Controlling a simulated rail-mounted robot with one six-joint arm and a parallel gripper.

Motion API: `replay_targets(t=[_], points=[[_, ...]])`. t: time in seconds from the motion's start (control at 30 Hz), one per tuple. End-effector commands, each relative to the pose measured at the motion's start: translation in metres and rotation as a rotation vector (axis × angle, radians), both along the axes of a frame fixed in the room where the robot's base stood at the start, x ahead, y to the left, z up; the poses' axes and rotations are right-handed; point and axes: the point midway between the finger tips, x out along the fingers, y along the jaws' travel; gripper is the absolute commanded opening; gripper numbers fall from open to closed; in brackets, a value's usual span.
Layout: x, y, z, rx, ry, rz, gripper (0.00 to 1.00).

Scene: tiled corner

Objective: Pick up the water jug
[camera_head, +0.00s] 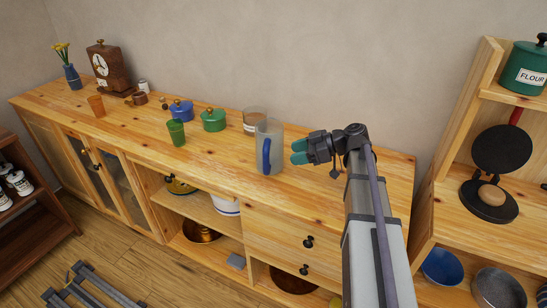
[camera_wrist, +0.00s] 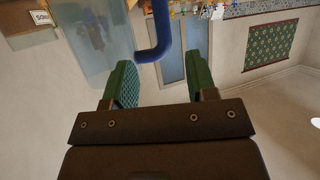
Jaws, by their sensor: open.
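The water jug (camera_head: 270,147) is a clear, tall vessel with a blue handle, standing upright on the wooden sideboard (camera_head: 350,178). In the wrist view the clear jug (camera_wrist: 88,40) shows at upper left, with its blue handle (camera_wrist: 160,32) at top centre, beyond the fingers. My gripper (camera_head: 298,152) is just right of the jug in the head view. Its green-padded fingers are open in the wrist view (camera_wrist: 160,85), with nothing between them. The handle lies ahead of the gap, and the gripper does not appear to touch it.
A clear canister with brown contents (camera_head: 250,122) stands close behind the jug. A green pot (camera_head: 213,120), a blue pot (camera_head: 181,110) and a green cup (camera_head: 176,132) stand to the left. The sideboard top right of the jug is bare beneath my arm. A shelf (camera_head: 455,215) stands at right.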

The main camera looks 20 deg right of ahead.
Motion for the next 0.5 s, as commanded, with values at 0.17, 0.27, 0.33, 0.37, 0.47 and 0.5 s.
replay_targets(t=[0.17, 0.27, 0.33, 0.37, 0.47, 0.5], points=[[0.007, 0.021, -0.014, -0.001, 0.001, 0.003, 0.52], [0.014, 0.039, -0.022, -0.001, 0.004, 0.002, 0.52], [0.017, 0.047, -0.024, -0.001, 0.004, 0.002, 0.52], [0.018, 0.048, -0.024, -0.001, 0.003, 0.001, 0.52], [0.018, 0.050, -0.023, -0.001, 0.004, 0.000, 0.52], [0.019, 0.052, -0.025, -0.002, 0.004, 0.000, 0.52]])
